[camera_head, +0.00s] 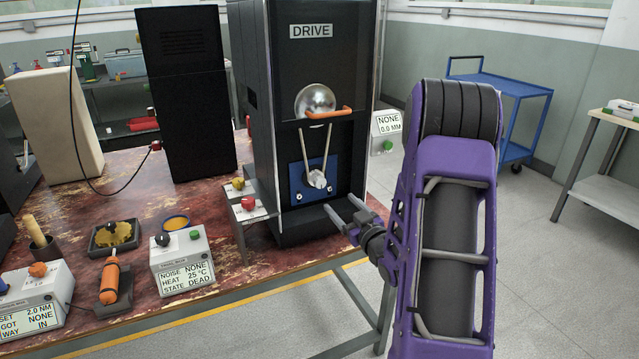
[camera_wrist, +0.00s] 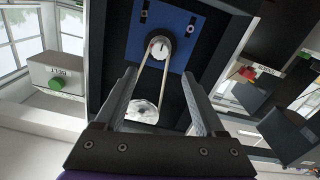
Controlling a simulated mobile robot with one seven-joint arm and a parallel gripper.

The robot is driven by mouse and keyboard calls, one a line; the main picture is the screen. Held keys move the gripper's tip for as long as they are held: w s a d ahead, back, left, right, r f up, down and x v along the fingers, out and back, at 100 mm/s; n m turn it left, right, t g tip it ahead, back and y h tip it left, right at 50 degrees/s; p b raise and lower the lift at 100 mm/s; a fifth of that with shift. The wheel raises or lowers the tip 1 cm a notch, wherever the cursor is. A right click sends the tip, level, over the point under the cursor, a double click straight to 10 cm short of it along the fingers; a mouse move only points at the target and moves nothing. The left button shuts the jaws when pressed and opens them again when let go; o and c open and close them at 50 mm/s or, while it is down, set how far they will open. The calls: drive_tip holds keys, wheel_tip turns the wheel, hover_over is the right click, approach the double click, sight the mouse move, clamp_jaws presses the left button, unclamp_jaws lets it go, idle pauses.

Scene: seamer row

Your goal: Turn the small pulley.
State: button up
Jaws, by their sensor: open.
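The small pulley (camera_head: 317,180) is a pale metal wheel on a blue plate (camera_head: 299,187), low on the front of the black DRIVE cabinet (camera_head: 260,113). A light belt (camera_head: 329,150) runs from it up towards the large silver pulley (camera_head: 315,99). My gripper (camera_head: 341,203) is open and empty, low in front of the cabinet and right of the small pulley. In the wrist view the small pulley (camera_wrist: 160,47) shows beyond and between the fingertips (camera_wrist: 158,75), apart from them. The belt and the large pulley (camera_wrist: 143,111) appear between the fingers.
An orange handle (camera_head: 329,113) crosses the large pulley. A small stand (camera_head: 240,214) with red and yellow knobs is left. The panel box (camera_head: 182,260) reads STATE DEAD.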

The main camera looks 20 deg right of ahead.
sight(321, 184)
drive_tip(key=w, duration=1.3)
drive_tip(key=shift+w+a, duration=0.15)
drive_tip(key=shift+a, duration=0.1)
drive_tip(key=c, duration=1.1)
